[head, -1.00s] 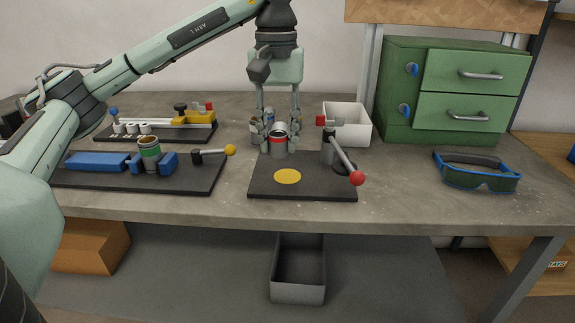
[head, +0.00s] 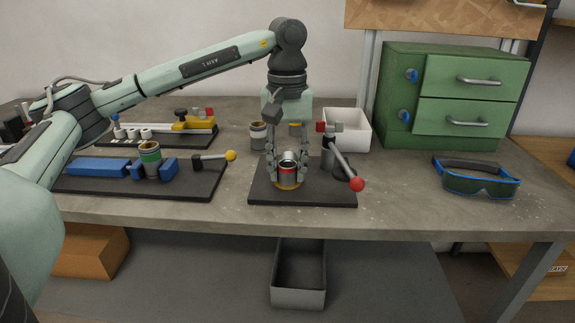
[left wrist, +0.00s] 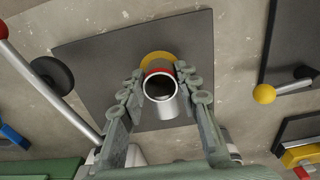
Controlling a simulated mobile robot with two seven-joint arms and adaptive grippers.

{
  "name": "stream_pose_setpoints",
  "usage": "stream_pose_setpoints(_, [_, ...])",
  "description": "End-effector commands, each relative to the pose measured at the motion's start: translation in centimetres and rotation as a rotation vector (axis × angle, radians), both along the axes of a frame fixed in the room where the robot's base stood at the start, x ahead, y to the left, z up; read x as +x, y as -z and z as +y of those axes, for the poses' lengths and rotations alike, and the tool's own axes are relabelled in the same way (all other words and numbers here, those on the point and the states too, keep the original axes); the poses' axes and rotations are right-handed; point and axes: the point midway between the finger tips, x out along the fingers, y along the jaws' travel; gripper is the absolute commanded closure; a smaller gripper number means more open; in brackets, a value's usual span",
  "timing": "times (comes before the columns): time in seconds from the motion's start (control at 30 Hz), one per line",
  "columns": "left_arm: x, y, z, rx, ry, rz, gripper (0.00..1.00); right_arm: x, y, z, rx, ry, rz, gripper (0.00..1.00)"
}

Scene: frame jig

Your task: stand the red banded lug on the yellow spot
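The red banded lug (head: 288,172) is a short grey metal cylinder with a red band near its top. The left wrist view shows the lug (left wrist: 160,92) between the fingertips (left wrist: 160,75), with part of the yellow spot (left wrist: 157,58) beyond. My right gripper is not in view.
A lever with a red ball (head: 357,184) stands at the plate's right. Behind are another lug (head: 257,136) and a white bin (head: 347,130). A green-banded lug (head: 150,160) sits between blue blocks at left. Blue goggles (head: 477,177) lie right.

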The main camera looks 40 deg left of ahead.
Motion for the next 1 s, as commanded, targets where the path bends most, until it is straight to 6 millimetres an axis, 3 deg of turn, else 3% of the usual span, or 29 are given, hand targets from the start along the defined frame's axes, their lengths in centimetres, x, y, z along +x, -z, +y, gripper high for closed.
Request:
stream_pose_setpoints(0.13, [0.0, 0.0, 0.0, 0.0, 0.0, 0.0, 0.49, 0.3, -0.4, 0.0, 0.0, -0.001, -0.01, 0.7])
stream_pose_setpoints(0.53, [0.1, -0.8, 0.0, -0.001, 0.0, -0.003, 0.49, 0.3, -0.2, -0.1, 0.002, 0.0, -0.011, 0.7])
stream_pose_setpoints(0.67, [0.1, -2.9, 0.0, 0.0, 0.001, -0.005, 0.49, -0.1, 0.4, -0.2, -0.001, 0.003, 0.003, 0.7])
stream_pose_setpoints(0.9, [0.1, -9.0, 0.0, 0.0, 0.001, -0.006, 0.49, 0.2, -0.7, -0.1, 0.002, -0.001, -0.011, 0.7])
stream_pose_setpoints(1.0, [0.0, -11.0, 0.0, 0.001, 0.0, -0.005, 0.49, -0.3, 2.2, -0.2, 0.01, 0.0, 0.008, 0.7])
